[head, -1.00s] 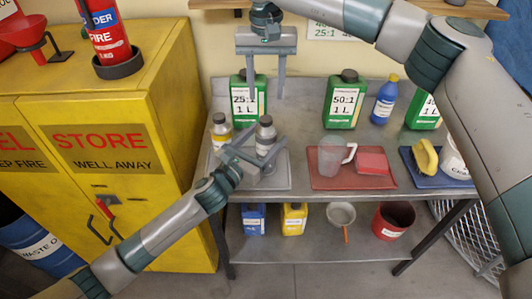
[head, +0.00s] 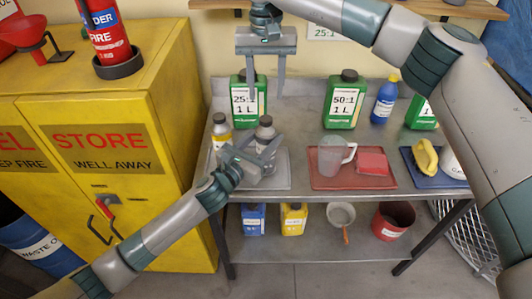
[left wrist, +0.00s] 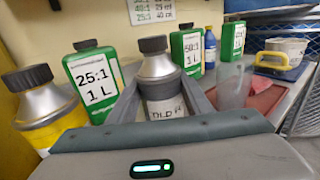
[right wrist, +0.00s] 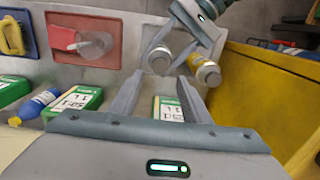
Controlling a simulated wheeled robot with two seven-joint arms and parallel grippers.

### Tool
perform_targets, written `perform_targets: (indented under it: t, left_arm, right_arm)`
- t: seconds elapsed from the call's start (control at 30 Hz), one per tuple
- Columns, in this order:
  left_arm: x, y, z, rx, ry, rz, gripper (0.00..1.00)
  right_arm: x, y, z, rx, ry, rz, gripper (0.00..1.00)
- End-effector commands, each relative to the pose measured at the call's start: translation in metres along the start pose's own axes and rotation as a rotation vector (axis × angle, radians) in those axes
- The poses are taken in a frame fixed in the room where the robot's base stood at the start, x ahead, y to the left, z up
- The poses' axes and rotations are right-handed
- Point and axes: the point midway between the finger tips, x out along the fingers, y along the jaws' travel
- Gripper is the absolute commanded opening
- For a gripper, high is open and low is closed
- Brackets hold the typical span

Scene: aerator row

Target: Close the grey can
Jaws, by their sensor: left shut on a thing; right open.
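The grey can (head: 265,134) has a silver cone-shaped shoulder and a dark cap, and stands upright on a grey tray (head: 283,181) at the left of the bench. In the left wrist view the grey can (left wrist: 157,80) sits between my fingers, its dark cap (left wrist: 153,45) on top and its label partly hidden. My left gripper (head: 260,150) is shut on its body, below the cap. My right gripper (head: 266,95) is open and empty, pointing down in front of the green 25:1 can, above and behind the grey can. The right wrist view also shows the grey can (right wrist: 159,59).
A yellow can (head: 221,132) stands close left of the grey can. The green 25:1 can (head: 240,100) is behind. A red tray (head: 325,183) with a clear jug (head: 330,155) lies to the right. The yellow cabinet (head: 150,215) borders the bench's left side.

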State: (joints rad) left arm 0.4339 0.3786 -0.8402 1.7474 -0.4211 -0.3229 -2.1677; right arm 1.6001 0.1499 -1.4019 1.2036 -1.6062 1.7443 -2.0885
Motion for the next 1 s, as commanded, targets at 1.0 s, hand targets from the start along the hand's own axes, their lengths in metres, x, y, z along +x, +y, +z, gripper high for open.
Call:
perform_targets:
  t: [1.0]
  left_arm:
    - [0.0, 0.0, -0.001, 0.0, 0.001, 0.0, 0.0]
  right_arm:
    - [0.074, 0.0, 0.0, 0.001, -0.002, 0.0, 0.43]
